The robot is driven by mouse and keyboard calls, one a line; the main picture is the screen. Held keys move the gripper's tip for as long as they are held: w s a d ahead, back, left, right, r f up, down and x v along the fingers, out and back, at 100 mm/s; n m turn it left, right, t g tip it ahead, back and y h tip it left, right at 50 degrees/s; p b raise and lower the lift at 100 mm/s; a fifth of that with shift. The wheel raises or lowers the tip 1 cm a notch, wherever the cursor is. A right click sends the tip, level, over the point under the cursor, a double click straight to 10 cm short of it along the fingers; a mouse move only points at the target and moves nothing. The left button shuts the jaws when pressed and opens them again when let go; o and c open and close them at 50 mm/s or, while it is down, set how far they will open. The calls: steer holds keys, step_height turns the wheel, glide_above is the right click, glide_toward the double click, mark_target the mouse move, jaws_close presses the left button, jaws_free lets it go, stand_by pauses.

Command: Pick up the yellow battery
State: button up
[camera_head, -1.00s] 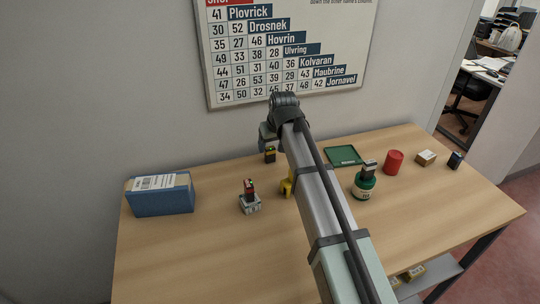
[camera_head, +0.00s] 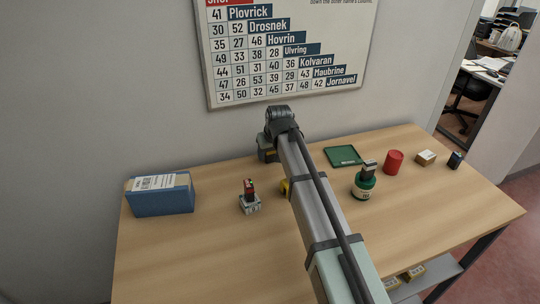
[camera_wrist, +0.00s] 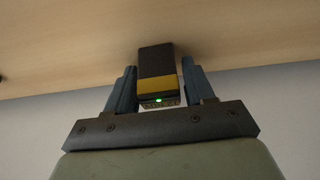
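The yellow battery (camera_wrist: 156,65) is a black block with a yellow band and a small green light. In the wrist view it stands between the two fingers of my gripper (camera_wrist: 160,82). The fingers are apart; a narrow gap shows on the right side, and the left finger is very close to the battery or touching it. In the head view my gripper (camera_head: 267,151) is at the back of the table, low over the battery, which it mostly hides.
A blue box (camera_head: 160,200) is at left. A red-banded block (camera_head: 249,187) stands on a grey holder. A yellow object (camera_head: 285,187) is partly behind my arm. To the right are a green tray (camera_head: 343,156), a green round container (camera_head: 364,187), a red cylinder (camera_head: 394,162) and a small carton (camera_head: 426,158).

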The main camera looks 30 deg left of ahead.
steer(key=c, duration=0.8)
